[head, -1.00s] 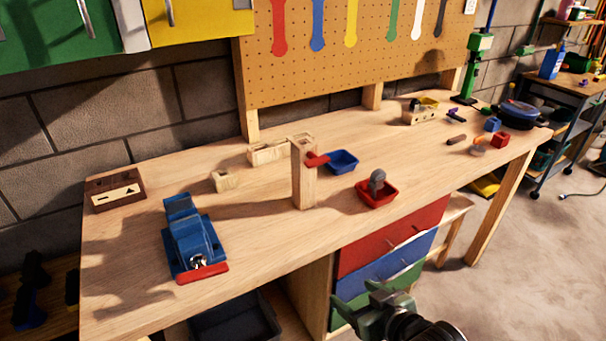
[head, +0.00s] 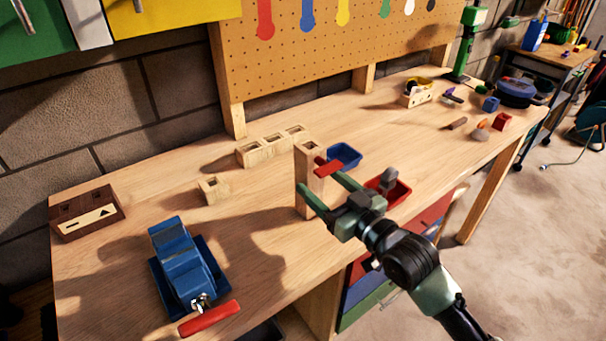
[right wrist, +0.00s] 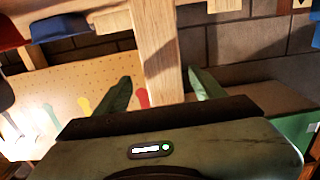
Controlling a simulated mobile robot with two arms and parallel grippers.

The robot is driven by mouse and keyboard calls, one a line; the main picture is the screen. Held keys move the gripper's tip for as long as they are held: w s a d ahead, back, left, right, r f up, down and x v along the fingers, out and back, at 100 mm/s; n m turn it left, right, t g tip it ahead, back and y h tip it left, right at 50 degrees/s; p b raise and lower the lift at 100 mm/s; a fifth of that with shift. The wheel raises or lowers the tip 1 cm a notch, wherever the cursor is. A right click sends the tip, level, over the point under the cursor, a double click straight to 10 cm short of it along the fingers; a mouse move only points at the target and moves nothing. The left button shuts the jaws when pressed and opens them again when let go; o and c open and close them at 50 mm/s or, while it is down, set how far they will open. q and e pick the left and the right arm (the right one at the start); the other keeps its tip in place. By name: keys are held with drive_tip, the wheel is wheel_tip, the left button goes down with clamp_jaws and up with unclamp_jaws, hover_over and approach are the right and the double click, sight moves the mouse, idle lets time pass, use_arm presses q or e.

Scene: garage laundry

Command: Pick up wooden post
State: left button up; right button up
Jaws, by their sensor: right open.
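The wooden post (head: 307,160) stands upright on the workbench, a pale square column with a red piece (head: 325,168) at its upper right side. My right gripper (head: 312,178) is open at the post, with its two green fingers pointing toward it, one on each side in the picture. In the right wrist view the post (right wrist: 158,45) rises between the spread fingertips (right wrist: 164,82), with gaps showing on both sides. The lower right side of the post is partly hidden by my gripper. My left gripper is not in view.
On the workbench (head: 110,275) are a blue vise (head: 182,265), wooden blocks with holes (head: 272,147), a small block (head: 213,190), a dark box (head: 88,212), a blue bin (head: 345,156) and a red bin (head: 398,192). A pegboard (head: 300,60) stands behind.

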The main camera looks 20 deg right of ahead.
sight(317, 179)
drive_tip(key=x, duration=0.3)
drive_tip(key=shift+a+r+p, duration=0.15)
drive_tip(key=shift+r+p, duration=0.1)
drive_tip(key=shift+p, duration=0.15)
drive_tip(key=x, duration=0.3)
drive_tip(key=shift+w+a+p, duration=0.15)
drive_tip(key=shift+w+p, duration=0.05)
drive_tip(key=shift+p, duration=0.2)
drive_tip(key=shift+w+a+f, duration=0.1)
drive_tip(key=shift+w+a, duration=0.05)
drive_tip(key=shift+w, duration=0.15)
drive_tip(key=c, duration=1.2)
clamp_jaws()
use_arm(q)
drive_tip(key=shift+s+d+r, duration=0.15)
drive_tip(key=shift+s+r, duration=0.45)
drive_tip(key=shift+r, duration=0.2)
